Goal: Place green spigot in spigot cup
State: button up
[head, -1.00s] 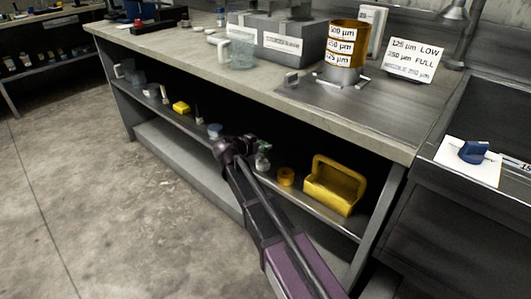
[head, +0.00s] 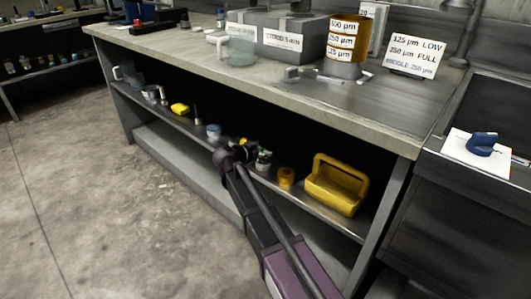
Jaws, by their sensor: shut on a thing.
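My gripper (head: 250,151) is at the lower shelf of the bench, at the end of my dark arm. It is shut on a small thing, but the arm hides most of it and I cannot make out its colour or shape. I cannot pick out the green spigot for certain. A small greyish-green item (head: 263,161) is just right of the gripper; I cannot tell whether they touch. Small cups stand on the shelf: a blue-white one (head: 214,131) left of the gripper and a yellow-orange one (head: 286,177) to its right. I cannot tell which is the spigot cup.
A yellow carrier (head: 336,186) stands on the shelf at right; a yellow block (head: 180,109) and small vessels are at left. The benchtop (head: 395,133) overhangs the shelf. It bears a glass jug (head: 241,51) and a sieve stack (head: 343,45). The floor (head: 110,210) at left is clear.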

jog(key=o, duration=1.2)
jog(key=shift+f, duration=0.1)
jog(key=shift+r, duration=0.2)
jog(key=shift+s+a+r+p, duration=0.1)
jog(key=shift+s+a+p, duration=0.1)
jog(key=shift+p, duration=0.15)
jog(key=p+v, duration=0.4)
jog(key=v, duration=0.7)
jog(key=shift+s+r, duration=0.15)
jog(key=shift+s, duration=0.1)
